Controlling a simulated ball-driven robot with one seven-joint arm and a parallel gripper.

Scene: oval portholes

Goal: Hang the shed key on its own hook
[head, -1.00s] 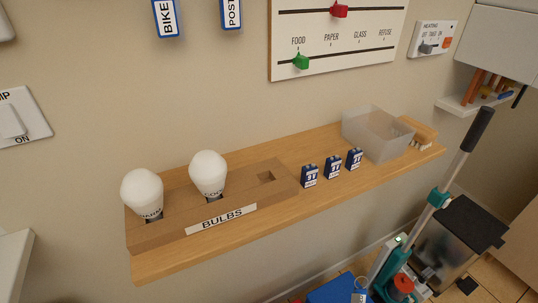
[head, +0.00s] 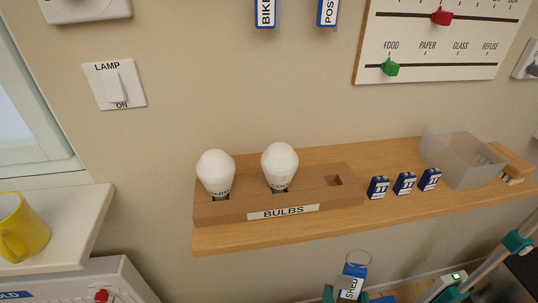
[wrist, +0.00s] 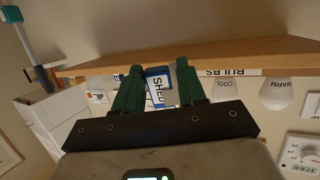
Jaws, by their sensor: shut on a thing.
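The shed key's blue-and-white tag, lettered SHED (head: 352,284), is at the bottom of the head view, with its metal ring (head: 358,257) above it. My gripper (wrist: 158,78) is shut on this tag, which shows between the green fingers in the wrist view (wrist: 158,88). In the head view only a bit of teal finger shows beside the tag. The tag is held in front of and below the shelf edge. Blue-framed tags lettered BIKE (head: 265,12) and POST (head: 328,12) hang at the top. Their upper parts and any hooks are out of frame.
A wooden shelf (head: 290,235) juts from the wall, carrying a bulb holder (head: 230,208) with two bulbs, several small blue batteries (head: 404,183) and a translucent bin (head: 460,155). A slider board (head: 440,45) and lamp switch (head: 115,85) are on the wall. Bare wall lies below the tags.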

